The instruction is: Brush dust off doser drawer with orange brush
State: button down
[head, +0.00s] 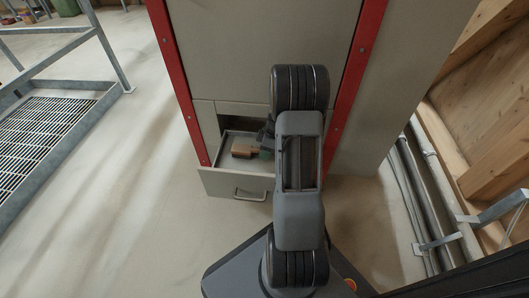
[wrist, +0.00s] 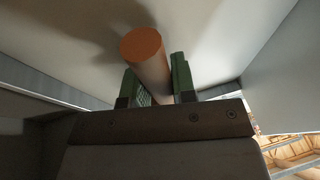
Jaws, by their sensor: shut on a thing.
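The doser drawer (head: 234,184) is pulled out at the foot of the grey cabinet, its tray open at the top and a bar handle on its front. My gripper (head: 267,146) is low over the drawer's inside, partly hidden by my arm. In the wrist view its green fingers (wrist: 155,75) are shut on the round orange handle of the brush (wrist: 145,48). In the head view the orange-brown brush (head: 243,149) shows at the gripper, over or on the drawer floor; contact cannot be told. The bristles are hidden, and dust cannot be made out.
The grey cabinet (head: 240,60) with red edge strips rises right behind the drawer. A metal rail and grating (head: 45,128) stand at the left. Pipes (head: 425,180) and wooden beams are at the right. The floor left of the drawer is clear.

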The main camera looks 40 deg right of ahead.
jog(key=shift+r+p, duration=2.25)
jog(key=shift+r, duration=1.2)
